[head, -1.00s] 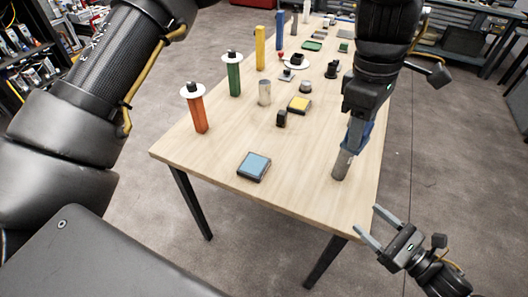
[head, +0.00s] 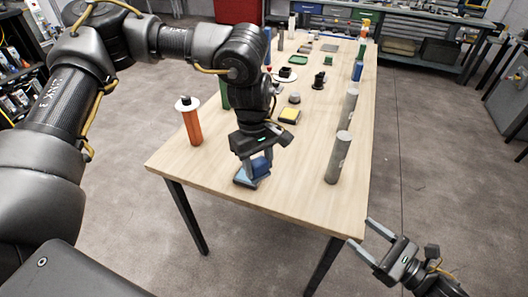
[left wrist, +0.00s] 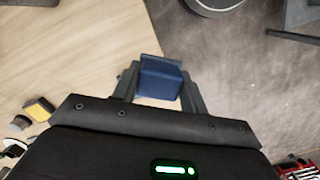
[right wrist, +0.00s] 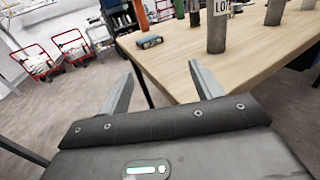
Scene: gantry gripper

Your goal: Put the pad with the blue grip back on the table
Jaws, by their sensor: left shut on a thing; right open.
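My left gripper (head: 258,160) is shut on a blue grip (head: 261,167). The grip also shows as a dark blue block between the fingers in the left wrist view (left wrist: 160,80). I cannot tell whether grip and pad touch or are one piece.
The wooden table (head: 295,190) has bare room between the pad and two grey cylinders (head: 338,160) at the right. An orange post (head: 193,125) with a white disc stands at the left. A yellow pad (head: 289,116) lies behind my left gripper. Farther back are several small items.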

